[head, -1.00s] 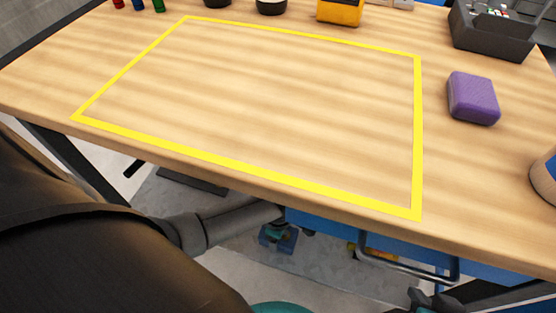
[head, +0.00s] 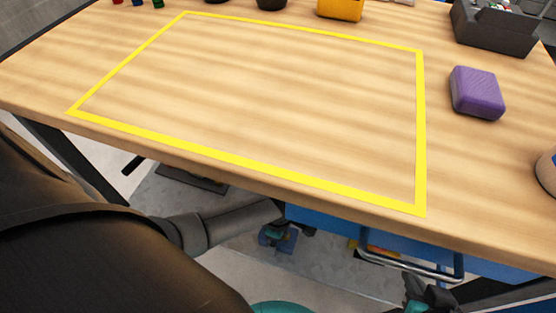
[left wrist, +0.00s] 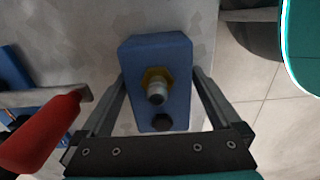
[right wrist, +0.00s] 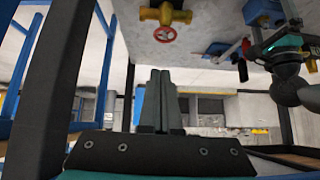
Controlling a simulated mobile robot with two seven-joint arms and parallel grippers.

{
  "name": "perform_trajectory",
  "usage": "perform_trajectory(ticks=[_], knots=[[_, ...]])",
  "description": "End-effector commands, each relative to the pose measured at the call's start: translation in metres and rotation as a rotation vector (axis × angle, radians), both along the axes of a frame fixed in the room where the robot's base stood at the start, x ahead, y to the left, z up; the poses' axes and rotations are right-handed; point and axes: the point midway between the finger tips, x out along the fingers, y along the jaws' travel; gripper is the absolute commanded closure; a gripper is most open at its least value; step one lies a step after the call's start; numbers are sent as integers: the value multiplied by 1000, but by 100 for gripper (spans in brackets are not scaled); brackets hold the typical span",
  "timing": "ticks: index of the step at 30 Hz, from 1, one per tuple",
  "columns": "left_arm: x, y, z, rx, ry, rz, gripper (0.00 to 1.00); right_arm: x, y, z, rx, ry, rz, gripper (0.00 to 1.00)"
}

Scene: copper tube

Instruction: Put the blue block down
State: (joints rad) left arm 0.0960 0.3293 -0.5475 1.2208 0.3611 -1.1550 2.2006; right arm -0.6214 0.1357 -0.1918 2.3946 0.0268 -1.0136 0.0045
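The blue block (left wrist: 163,65) has a brass hex fitting and a grey metal stub on its face. In the left wrist view it sits between the two fingers of my left gripper (left wrist: 160,100), which appear closed against its sides. In the head view the block (head: 275,238) shows small, below the table's front edge and above the grey floor area. My right gripper (right wrist: 158,100) is empty, its fingers together in the right wrist view. It shows partly at the bottom right of the head view (head: 430,298). A yellow-taped rectangle (head: 420,130) on the wooden table (head: 490,180) is empty.
A purple sponge-like block (head: 477,92) and a dark bin (head: 495,30) are on the table's right side. A blue drawer with a metal handle (head: 410,268) is under the front edge. A red-handled item (left wrist: 40,135) is near the left gripper.

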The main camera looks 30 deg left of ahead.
Motion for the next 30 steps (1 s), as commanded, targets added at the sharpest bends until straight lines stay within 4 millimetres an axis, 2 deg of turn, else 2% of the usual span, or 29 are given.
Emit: perform_trajectory(ticks=[11, 17, 27, 30], knots=[[0, 1, 4, 2, 1, 0, 0, -2, -1, 0, -7, 16, -1, 100], [-1, 0, 13, 0, 1, 0, 0, -12, -16, 4, -51, 110, -19, 100], [-1, 0, 32, 1, 1, -1, 0, -40, -43, 10, -131, 315, -66, 100], [0, 0, 41, 0, 1, 0, 0, -38, -42, -6, -133, 334, -63, 100]])
